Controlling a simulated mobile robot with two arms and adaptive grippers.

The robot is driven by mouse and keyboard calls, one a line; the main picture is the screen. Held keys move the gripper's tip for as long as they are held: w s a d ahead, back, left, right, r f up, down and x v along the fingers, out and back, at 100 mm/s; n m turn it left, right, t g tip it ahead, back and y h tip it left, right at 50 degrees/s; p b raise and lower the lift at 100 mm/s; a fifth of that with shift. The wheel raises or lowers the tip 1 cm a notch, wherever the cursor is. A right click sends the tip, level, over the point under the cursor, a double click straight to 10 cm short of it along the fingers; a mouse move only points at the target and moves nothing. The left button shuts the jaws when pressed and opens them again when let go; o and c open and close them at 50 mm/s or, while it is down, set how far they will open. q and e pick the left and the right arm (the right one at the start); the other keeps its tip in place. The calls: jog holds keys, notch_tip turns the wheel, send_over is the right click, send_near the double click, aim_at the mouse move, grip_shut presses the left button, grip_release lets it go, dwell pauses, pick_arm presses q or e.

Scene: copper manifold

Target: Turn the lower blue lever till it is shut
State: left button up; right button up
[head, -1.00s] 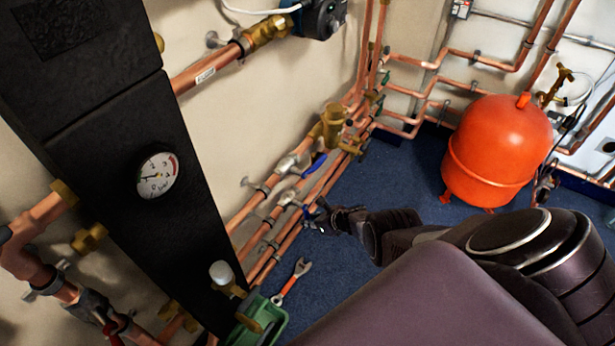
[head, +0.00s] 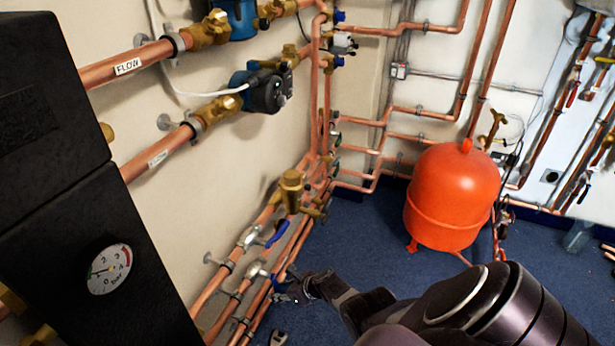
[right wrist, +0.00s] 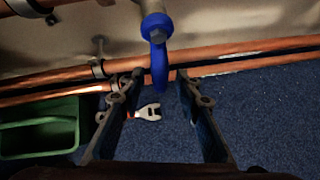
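The lower blue lever (head: 280,278) sits on a silver valve on the lower copper pipes along the wall, partly hidden by my right gripper (head: 293,291) in the head view. In the right wrist view the blue lever (right wrist: 159,60) hangs from its valve stem, its end reaching between the two fingers of my right gripper (right wrist: 155,88). The fingers are spread, with a gap on both sides of the lever; no contact is clear. The upper blue lever (head: 278,234) points up and right along its pipe. My left gripper is not in view.
A red expansion vessel (head: 453,196) stands on the blue floor at right. A black panel with a gauge (head: 109,269) fills the left. A wrench (right wrist: 148,112) lies on the floor near a green crate (right wrist: 40,128). Copper pipes run close behind the lever.

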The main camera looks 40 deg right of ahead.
jog(key=s+d, duration=0.2)
jog(key=s, duration=0.9)
jog(key=shift+s+d+r, duration=0.2)
jog(key=shift+s, duration=0.2)
